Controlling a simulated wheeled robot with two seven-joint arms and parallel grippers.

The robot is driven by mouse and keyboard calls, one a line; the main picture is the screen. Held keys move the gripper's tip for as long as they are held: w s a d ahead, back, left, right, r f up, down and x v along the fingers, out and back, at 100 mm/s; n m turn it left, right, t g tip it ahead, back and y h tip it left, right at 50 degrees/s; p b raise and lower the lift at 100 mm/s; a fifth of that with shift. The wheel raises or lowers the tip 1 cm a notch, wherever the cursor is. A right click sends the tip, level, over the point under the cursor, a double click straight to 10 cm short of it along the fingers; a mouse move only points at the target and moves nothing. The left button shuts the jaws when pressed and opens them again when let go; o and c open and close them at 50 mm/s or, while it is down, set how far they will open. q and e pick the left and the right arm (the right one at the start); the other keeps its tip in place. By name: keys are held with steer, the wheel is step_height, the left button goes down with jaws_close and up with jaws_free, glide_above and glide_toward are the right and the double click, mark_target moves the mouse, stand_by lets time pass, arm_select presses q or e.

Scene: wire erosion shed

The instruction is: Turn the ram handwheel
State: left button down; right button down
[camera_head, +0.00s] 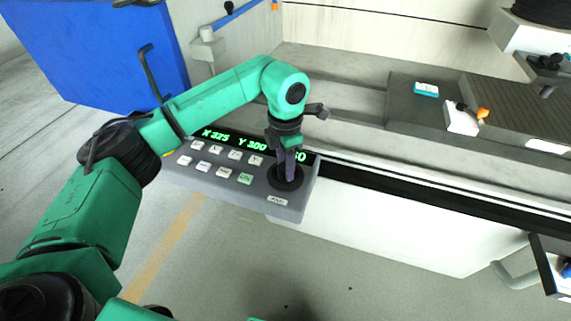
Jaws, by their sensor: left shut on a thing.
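The ram handwheel (285,179) is a dark round knob on the right end of a grey control panel (213,180). A small label plate sits below it. My left gripper (287,172) reaches down onto the handwheel from above, with its fingers shut on it. The fingers hide part of the wheel and part of the green display (222,138), which reads X 325, Y 300 and a partly covered third value. My right gripper is not in view.
Several white buttons and one green button (245,179) sit left of the handwheel. A blue cabinet (85,50) stands at the upper left. The machine bed with a dark grey block (430,115) lies to the right. The floor in front is clear.

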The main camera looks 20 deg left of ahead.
arm_select(q)
steer(key=shift+w+r, duration=0.1)
steer(key=shift+r, duration=0.05)
steer(key=shift+c, duration=1.9)
jaws_free()
step_height(320, 180, up, 14)
steer(key=shift+r+b, duration=0.25)
steer(key=shift+b, duration=0.05)
steer(key=shift+f, duration=0.1)
